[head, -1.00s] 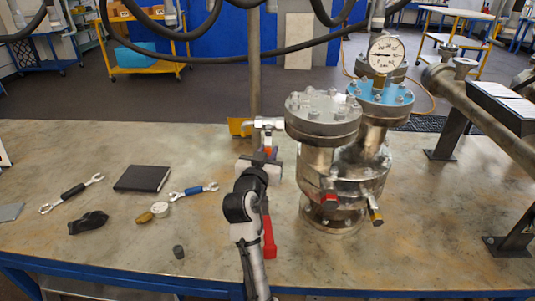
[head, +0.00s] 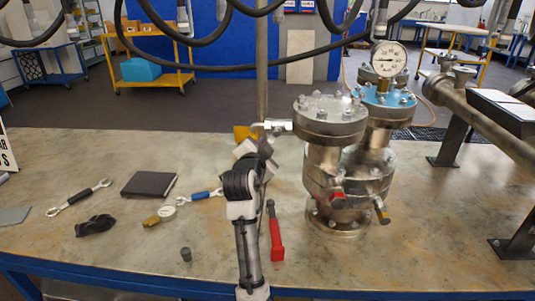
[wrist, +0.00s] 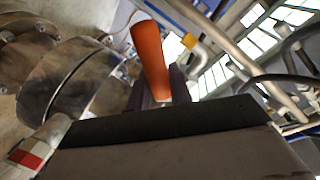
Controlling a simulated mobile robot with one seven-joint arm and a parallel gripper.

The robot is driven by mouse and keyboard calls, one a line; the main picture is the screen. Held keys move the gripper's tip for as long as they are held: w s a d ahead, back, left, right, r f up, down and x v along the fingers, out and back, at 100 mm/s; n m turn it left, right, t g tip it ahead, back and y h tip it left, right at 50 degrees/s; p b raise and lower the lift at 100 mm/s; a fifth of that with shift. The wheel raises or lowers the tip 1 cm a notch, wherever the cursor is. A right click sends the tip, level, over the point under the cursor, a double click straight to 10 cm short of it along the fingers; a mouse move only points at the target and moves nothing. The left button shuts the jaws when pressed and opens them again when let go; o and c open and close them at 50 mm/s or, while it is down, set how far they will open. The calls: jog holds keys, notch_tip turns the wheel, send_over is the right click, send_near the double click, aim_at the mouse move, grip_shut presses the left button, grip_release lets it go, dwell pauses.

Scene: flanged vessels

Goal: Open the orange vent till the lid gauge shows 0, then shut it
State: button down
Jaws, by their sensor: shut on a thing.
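The flanged steel vessel (head: 333,175) stands on the bench, with a bolted grey lid (head: 328,112) and a blue-topped lid (head: 388,97) behind it. The round white lid gauge (head: 388,60) stands above the blue lid. Its dark needle points roughly left; the figure is too small to read. A small vent fitting (head: 279,126) sticks out left of the grey lid. My gripper (head: 264,147) is at this fitting, tilted. The orange vent handle (wrist: 151,58) shows in the wrist view, rising from between my jaws, which are shut on it. In the head view my gripper hides it.
Red (head: 337,197) and yellow (head: 381,213) handles stick out of the vessel's lower front. A red-handled tool (head: 275,237) lies right of my arm. Wrenches, a black notebook (head: 149,184) and small parts lie left. Black hoses hang above. A large pipe on stands is at right.

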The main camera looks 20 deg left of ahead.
jog(key=r+m, duration=0.1)
jog(key=m, duration=0.1)
jog(key=a+m+y, duration=0.1)
jog(key=shift+s+a+r+m+g, duration=0.2)
jog(key=shift+r+m+g, duration=0.1)
jog(key=shift+r+m, duration=0.1)
jog(key=shift+a+r+m+y+b, duration=0.1)
jog(key=shift+r+m+y+b, duration=0.15)
jog(key=shift+r+m, duration=0.5)
jog(key=shift+r+m+y+b, duration=0.15)
jog(key=shift+r+m+y, duration=0.2)
jog(key=shift+m, duration=0.8)
jog(key=c, duration=1.3)
grip_release()
jog(key=shift+s, duration=0.1)
jog(key=v, duration=0.4)
jog(key=b+v, duration=0.1)
jog(key=v, duration=0.4)
jog(key=b+v, duration=0.1)
jog(key=v, duration=0.3)
jog(key=shift+s+r, duration=0.25)
jog(key=shift+r, duration=0.1)
